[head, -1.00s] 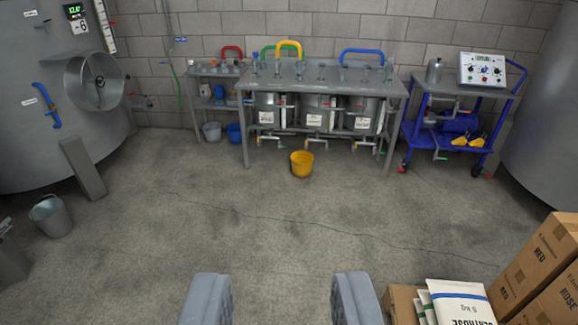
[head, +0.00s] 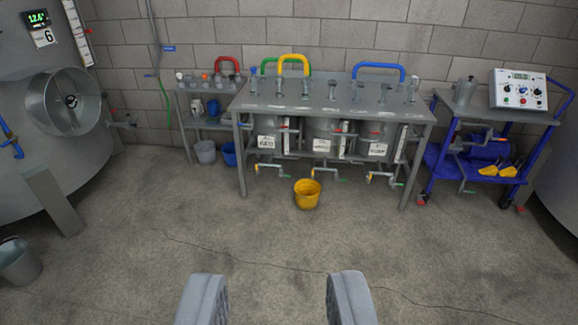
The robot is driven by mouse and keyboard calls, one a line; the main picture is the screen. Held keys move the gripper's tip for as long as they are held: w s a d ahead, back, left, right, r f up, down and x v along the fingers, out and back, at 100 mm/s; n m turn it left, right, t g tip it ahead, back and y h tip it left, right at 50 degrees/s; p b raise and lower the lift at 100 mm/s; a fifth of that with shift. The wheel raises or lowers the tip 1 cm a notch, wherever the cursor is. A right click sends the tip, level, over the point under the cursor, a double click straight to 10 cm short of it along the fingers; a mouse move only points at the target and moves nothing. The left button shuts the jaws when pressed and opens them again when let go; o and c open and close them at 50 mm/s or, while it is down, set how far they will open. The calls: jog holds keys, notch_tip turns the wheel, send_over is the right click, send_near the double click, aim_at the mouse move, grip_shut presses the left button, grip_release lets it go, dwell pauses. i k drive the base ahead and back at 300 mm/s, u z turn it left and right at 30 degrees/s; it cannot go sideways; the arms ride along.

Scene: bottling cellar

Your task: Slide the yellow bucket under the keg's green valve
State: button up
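The yellow bucket (head: 307,197) stands upright on the concrete floor, just in front of the steel table and a little left of the middle keg's tap. Three grey kegs with white labels sit under the tabletop: left (head: 266,128), middle (head: 322,132) and right (head: 377,136). Each has a tap low at its front. Green-tipped handles show at the middle tap (head: 343,181) and right tap (head: 397,184); the left tap's (head: 283,168) handle colour is unclear. My gripper (head: 277,283) is open and empty, its two grey fingers wide apart, well short of the bucket.
The steel table (head: 300,103) has legs either side of the kegs. Grey (head: 205,152) and blue (head: 229,154) buckets stand at left, a blue cart (head: 440,178) at right. A metal bucket (head: 19,262) stands by the left tank. The floor between my gripper and the yellow bucket is clear.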

aim_at(307, 190)
jog(key=z, duration=0.1)
jog(key=i, duration=3.35)
jog(key=z, duration=0.15)
